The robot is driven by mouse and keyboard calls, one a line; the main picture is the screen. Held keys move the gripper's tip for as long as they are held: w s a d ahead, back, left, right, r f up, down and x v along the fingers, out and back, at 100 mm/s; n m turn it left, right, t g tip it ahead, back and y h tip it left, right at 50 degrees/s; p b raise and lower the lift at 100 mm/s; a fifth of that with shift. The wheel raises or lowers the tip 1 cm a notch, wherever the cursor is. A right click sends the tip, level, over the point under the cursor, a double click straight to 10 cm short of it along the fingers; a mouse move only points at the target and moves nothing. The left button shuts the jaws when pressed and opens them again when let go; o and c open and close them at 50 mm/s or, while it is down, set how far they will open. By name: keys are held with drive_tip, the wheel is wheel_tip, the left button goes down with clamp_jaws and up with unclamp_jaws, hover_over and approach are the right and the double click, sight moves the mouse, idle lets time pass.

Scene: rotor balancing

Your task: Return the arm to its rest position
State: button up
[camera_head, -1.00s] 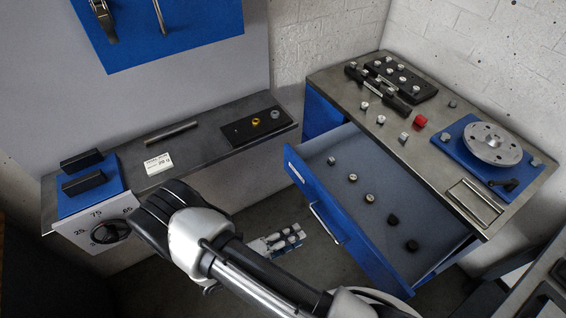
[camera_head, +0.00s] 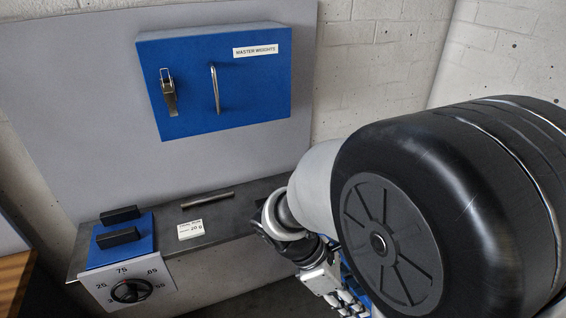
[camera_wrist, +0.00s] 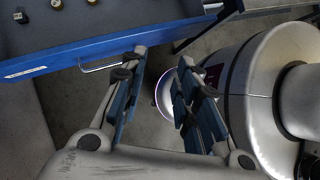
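My gripper (camera_wrist: 160,68) is open and empty in the wrist view, with bare floor showing between its two fingers. It points down beside the blue drawer (camera_wrist: 70,52), near the drawer's handle and apart from it as far as I can tell. In the head view my arm fills the right side, and the gripper (camera_head: 328,284) hangs low beneath it, partly cut off by the frame's lower edge. The arm hides the workbench and most of the drawer there.
A blue wall cabinet (camera_head: 222,100) labelled "MASTER WEIGHTS" is shut. The shelf (camera_head: 245,215) below holds a metal rod (camera_head: 207,200), a white label (camera_head: 190,229) and a blue block with black pads (camera_head: 120,240). A dial (camera_head: 131,290) is on the front. My rounded base is close right of the gripper.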

drive_tip(key=s+r+m+t+y, duration=0.6)
drive_tip(key=s+r+m, duration=0.3)
drive_tip(key=m, duration=0.8)
wheel_tip(320, 180, up, 4)
drive_tip(key=shift+d+f+y, duration=0.1)
drive_tip(key=shift+d+y, duration=0.05)
drive_tip(key=shift+y, duration=0.35)
drive_tip(key=shift+d, duration=0.1)
